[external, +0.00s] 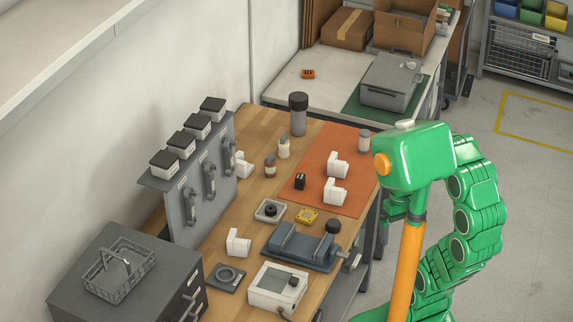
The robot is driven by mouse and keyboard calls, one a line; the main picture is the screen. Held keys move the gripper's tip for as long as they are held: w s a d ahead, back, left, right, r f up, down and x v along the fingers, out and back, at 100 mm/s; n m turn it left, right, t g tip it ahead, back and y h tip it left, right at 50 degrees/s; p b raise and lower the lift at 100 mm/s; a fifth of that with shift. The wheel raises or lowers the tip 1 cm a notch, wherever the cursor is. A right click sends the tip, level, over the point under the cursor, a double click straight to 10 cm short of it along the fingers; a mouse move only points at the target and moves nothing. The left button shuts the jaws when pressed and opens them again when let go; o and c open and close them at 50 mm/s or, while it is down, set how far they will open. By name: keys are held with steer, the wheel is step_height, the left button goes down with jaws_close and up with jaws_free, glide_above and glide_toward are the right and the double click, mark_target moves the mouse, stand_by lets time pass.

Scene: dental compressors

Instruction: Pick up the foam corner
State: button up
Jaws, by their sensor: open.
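Several white L-shaped foam corners are on the wooden workbench. Two, one (337,165) behind the other (335,191), are on the orange mat (318,145). Another foam corner (238,242) is at the front left beside the vise, and one more (243,164) is by the grey upright panel. My gripper (394,209) is at the right edge of the bench, to the right of the mat and apart from the foam corners. It is open, and its fingers are partly hidden by my green arm. No object shows in it.
A grey vise (298,246), a white boxed device (278,289) and a yellow part (307,215) crowd the front of the bench. A dark cylinder (298,115) and small bottles (284,147) stand behind. The orange mat has bare areas around its foam corners.

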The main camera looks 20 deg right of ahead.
steer(key=shift+w, duration=0.1)
steer(key=w+a+m, duration=0.2)
steer(key=w+a, duration=0.3)
steer(key=w, duration=0.7)
steer(key=m+t, duration=0.2)
steer(key=m, duration=0.2)
glide_above(237, 239)
step_height(237, 239, down, 10)
steer(key=shift+d+r, duration=0.1)
steer(key=shift+r, duration=0.05)
steer(key=shift+a+f, duration=0.25)
steer(key=shift+f, duration=0.15)
steer(key=shift+d+f, duration=0.15)
steer(key=shift+f, duration=3.45)
steer(key=shift+c, duration=0.2)
